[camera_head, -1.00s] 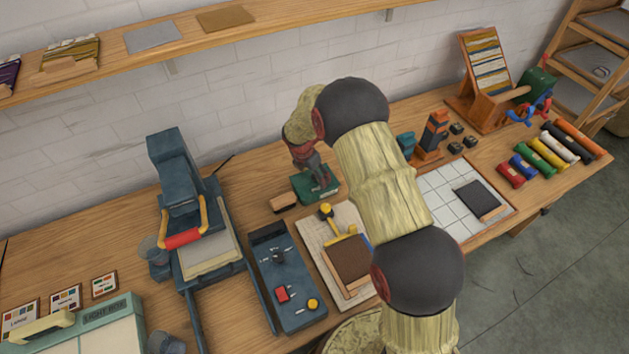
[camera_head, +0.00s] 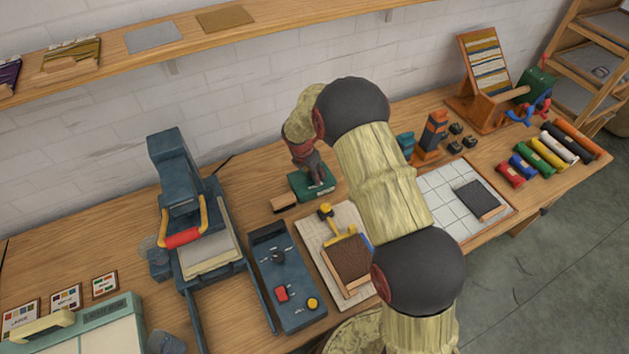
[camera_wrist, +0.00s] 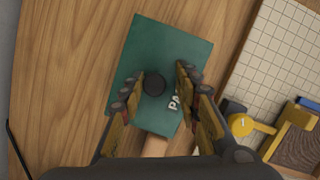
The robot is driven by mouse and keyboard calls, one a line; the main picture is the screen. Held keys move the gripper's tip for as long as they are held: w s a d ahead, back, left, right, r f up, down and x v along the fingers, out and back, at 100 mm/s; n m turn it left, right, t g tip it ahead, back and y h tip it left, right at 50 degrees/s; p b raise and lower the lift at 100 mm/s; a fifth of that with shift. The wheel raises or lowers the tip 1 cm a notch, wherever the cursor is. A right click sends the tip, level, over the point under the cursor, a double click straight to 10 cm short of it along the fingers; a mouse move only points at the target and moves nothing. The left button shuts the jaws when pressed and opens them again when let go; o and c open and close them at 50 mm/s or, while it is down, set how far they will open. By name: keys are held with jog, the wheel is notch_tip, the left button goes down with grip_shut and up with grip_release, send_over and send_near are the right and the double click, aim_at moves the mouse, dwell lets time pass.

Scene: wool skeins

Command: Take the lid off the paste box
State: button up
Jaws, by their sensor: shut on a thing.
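The paste box (camera_head: 304,194) is a dark green box on the wooden bench, near the middle of the head view. Its flat green lid (camera_wrist: 178,50) fills the middle of the wrist view, with a dark round knob (camera_wrist: 154,83) and pale letters partly covered by a finger. My gripper (camera_wrist: 160,83) is over the lid with a finger on each side of the knob, shut on it. The left finger is close against the knob; the right looks farther off. Whether the lid rests on the box or is raised I cannot tell.
A wooden block (camera_head: 284,201) lies left of the box. A pale gridded board (camera_wrist: 276,52) with a yellow tool (camera_wrist: 247,125) is close by. Bare bench (camera_wrist: 70,70) shows left of the box.

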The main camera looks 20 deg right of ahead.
jog(key=shift+s+f, duration=0.4)
jog(key=shift+f, duration=0.2)
jog(key=shift+c, duration=0.6)
jog(key=shift+r, duration=0.35)
grip_shut()
jog(key=shift+w+r+p, duration=0.2)
jog(key=shift+r+p, duration=0.15)
jog(key=shift+r, duration=0.8)
jog(key=s+d+r+p, duration=0.2)
jog(key=s+d+r, duration=0.1)
jog(key=s+r, duration=0.7)
jog(key=s, duration=0.3)
jog(key=shift+s+d+r, duration=0.2)
jog(key=shift+d+r, duration=0.05)
jog(key=shift+d, duration=0.1)
